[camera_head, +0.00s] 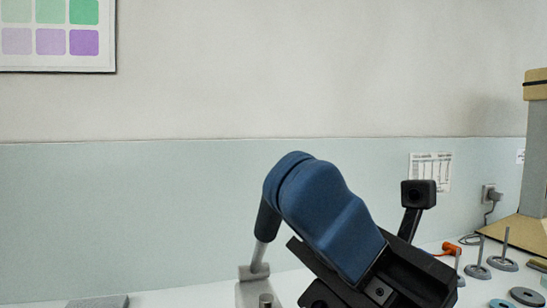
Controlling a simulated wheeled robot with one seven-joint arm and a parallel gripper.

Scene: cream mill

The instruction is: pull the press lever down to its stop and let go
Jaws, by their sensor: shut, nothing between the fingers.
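The press lever (267,220) has a black grip on a pale metal rod. It stands steeply, leaning a little to the right, and rises from a grey metal block (250,290) at the bottom edge of the view. My gripper (290,172) has blue fingers that look shut and empty, reaching up and left from its black body. The blue fingertips overlap the upper end of the black grip and hide its top. I cannot tell whether they touch it. The lower part of the press is cut off by the frame.
Several metal pegs on round bases (478,271), loose discs (526,297) and an orange item (451,248) lie at the right. A tan-and-grey column (537,150) stands far right. A grey slab (98,302) lies bottom left. The wall behind is bare around the lever.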

